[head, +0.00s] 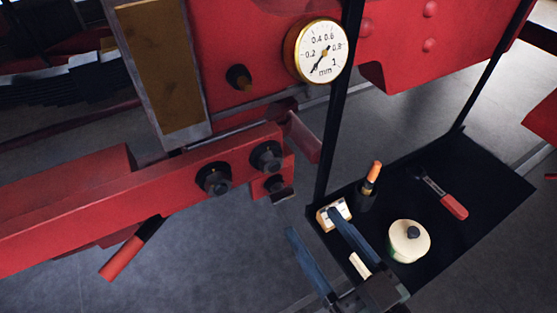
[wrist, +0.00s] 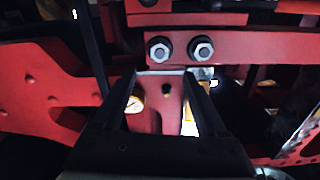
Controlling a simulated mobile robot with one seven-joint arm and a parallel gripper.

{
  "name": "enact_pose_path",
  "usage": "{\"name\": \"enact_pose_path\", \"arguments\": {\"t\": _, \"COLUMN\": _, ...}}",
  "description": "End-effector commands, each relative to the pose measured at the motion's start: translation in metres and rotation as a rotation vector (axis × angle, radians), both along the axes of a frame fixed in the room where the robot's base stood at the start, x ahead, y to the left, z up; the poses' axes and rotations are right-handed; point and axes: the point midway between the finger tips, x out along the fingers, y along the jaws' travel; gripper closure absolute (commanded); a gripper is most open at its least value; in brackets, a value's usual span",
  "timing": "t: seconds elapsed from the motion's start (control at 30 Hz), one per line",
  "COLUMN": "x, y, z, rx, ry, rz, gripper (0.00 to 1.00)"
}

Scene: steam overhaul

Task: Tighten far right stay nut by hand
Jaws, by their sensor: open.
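Two dark hex nuts sit on the red beam (head: 80,213) in the head view: a left nut (head: 213,178) and a right nut (head: 267,157). Both also show in the wrist view, which looks turned over: the left one there (wrist: 160,50) seems to be the head view's right nut, beside the other nut (wrist: 201,48). I cannot tell for certain which is the far right stay nut. My gripper (head: 313,222) is open and empty, below and to the right of the nuts, apart from them. In the wrist view its fingertips (wrist: 160,76) are spread, short of the nuts.
A black tray (head: 482,170) holds a cream round pot (head: 408,242), a red-handled tool (head: 453,205), an orange-tipped tool (head: 374,172) and a small block (head: 322,218) behind my finger. A dial gauge (head: 322,50) is above. A red-handled tool (head: 122,258) protrudes below the beam.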

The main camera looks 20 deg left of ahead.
Motion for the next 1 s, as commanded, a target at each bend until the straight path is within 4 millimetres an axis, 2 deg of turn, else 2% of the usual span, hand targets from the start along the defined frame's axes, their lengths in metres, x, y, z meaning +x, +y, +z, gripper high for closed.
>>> {"name": "enact_pose_path", "arguments": {"t": 0.3, "x": 0.039, "y": 0.053, "z": 0.005, "rx": 0.000, "ry": 0.001, "rz": 0.005, "gripper": 0.25}}
{"name": "enact_pose_path", "arguments": {"t": 0.5, "x": 0.061, "y": 0.079, "z": 0.004, "rx": 0.000, "ry": 0.000, "rz": 0.001, "gripper": 0.25}}
{"name": "enact_pose_path", "arguments": {"t": 0.7, "x": 0.071, "y": 0.091, "z": 0.001, "rx": -0.001, "ry": 0.001, "rz": 0.000, "gripper": 0.25}}
{"name": "enact_pose_path", "arguments": {"t": 1.0, "x": 0.072, "y": 0.093, "z": 0.000, "rx": -0.001, "ry": -0.001, "rz": -0.002, "gripper": 0.25}}
